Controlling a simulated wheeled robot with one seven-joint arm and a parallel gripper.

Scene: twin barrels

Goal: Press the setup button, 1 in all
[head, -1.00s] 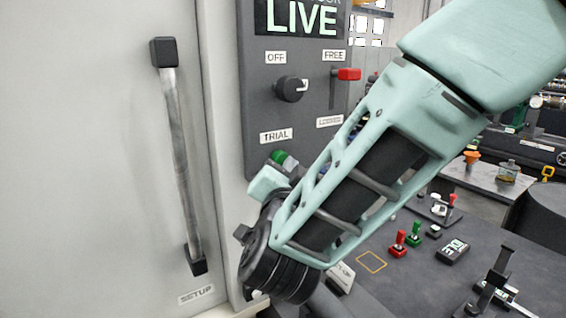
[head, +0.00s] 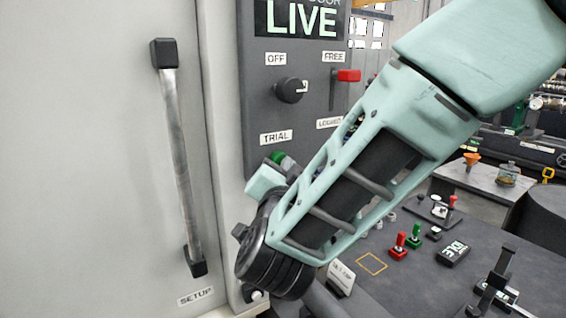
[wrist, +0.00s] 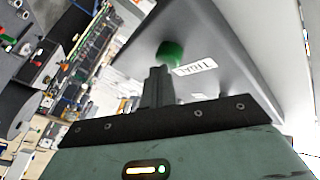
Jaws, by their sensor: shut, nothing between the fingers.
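The word SETUP is on a white label (head: 196,296) low on the pale door in the head view. A small round black-and-white part (head: 256,295) sits right of it, partly covered by my wrist; I cannot tell if it is the setup button. A green button (head: 281,158) sits under the TRIAL label (head: 276,138) on the dark panel; it also shows in the wrist view (wrist: 171,52). My gripper (wrist: 158,70) is shut and empty, its tips close to the green button in the wrist view. Contact cannot be told.
The panel carries a black knob (head: 291,89), a red-handled lever (head: 348,75) and a screen (head: 301,18) reading LIVE. A long door handle (head: 180,155) stands left. Several small devices sit on the dark table (head: 400,290) at right.

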